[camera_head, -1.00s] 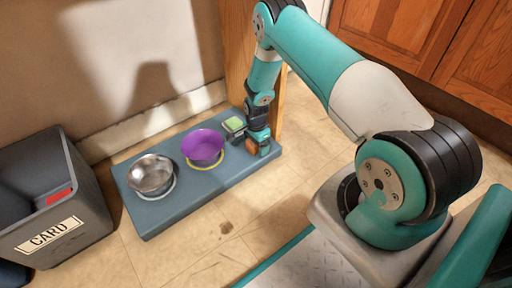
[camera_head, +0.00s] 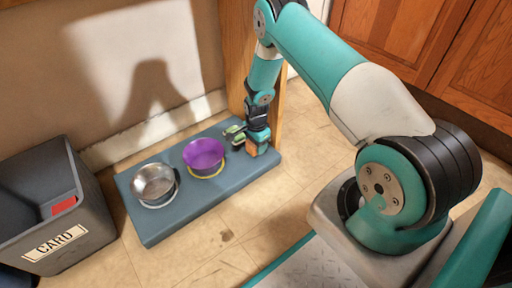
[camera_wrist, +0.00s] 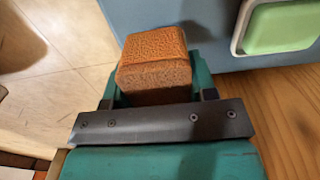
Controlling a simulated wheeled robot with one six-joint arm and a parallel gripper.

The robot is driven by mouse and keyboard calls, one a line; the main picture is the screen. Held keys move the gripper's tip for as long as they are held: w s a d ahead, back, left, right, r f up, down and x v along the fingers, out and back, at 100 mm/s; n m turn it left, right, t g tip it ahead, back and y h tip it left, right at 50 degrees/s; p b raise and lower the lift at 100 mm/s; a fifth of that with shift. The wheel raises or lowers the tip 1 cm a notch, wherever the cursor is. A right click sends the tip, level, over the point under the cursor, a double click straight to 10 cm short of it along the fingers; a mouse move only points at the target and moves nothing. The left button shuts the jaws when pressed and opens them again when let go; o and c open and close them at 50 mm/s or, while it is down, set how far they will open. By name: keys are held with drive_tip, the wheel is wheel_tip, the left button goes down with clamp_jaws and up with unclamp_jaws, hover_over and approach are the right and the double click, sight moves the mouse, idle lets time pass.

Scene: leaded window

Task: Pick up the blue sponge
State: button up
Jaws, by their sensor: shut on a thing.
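I see no blue sponge in either view. My gripper (camera_wrist: 156,86) is shut on a textured orange sponge-like block (camera_wrist: 152,48), which sticks out past the fingers in the wrist view. In the head view my gripper (camera_head: 251,143) is over the right end of the blue-grey mat (camera_head: 170,213), with the orange block (camera_head: 252,148) at its tip. I cannot tell clearly whether the block is clear of the mat. A green block (camera_wrist: 284,24) sits in a pale-rimmed dish at the wrist view's upper right; my gripper partly hides it in the head view.
A purple bowl (camera_head: 204,155) and a steel bowl (camera_head: 154,183) stand on the mat, left of my gripper. A grey bin (camera_head: 85,222) labelled CARD stands at the left. A wooden post is close behind my gripper. Open tiled floor lies in front.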

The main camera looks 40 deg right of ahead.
wheel_tip(320, 180, up, 16)
drive_tip(key=p, duration=0.7)
drive_tip(key=shift+f, duration=0.15)
